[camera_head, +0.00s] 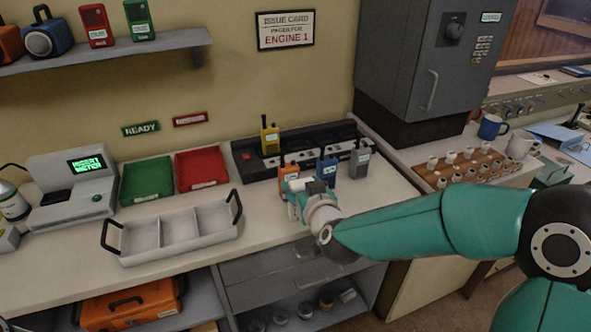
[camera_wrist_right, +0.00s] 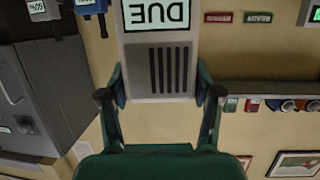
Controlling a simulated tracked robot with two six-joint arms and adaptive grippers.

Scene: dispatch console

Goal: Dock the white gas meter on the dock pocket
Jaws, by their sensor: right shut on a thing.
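My right gripper (camera_head: 297,197) reaches in from the right, over the counter just in front of the radio charger. In the wrist view my right gripper (camera_wrist_right: 161,95) is shut on the white gas meter (camera_wrist_right: 142,82), a pale body with a slotted grille and a label reading "DUE", upside down there. In the head view the meter is mostly hidden by my gripper and hard to make out. The grey dock (camera_head: 88,203) stands at the left of the counter, with a screen reading "INSERT METER". Its dark pocket (camera_head: 55,197) looks empty. My left gripper is not in view.
A three-part tray (camera_head: 180,230) with black handles lies between dock and gripper. Behind it are green (camera_head: 147,180) and red (camera_head: 201,168) trays. Upright radios and the charger (camera_head: 250,168) are close behind my gripper. A grey cabinet (camera_head: 425,70) stands right.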

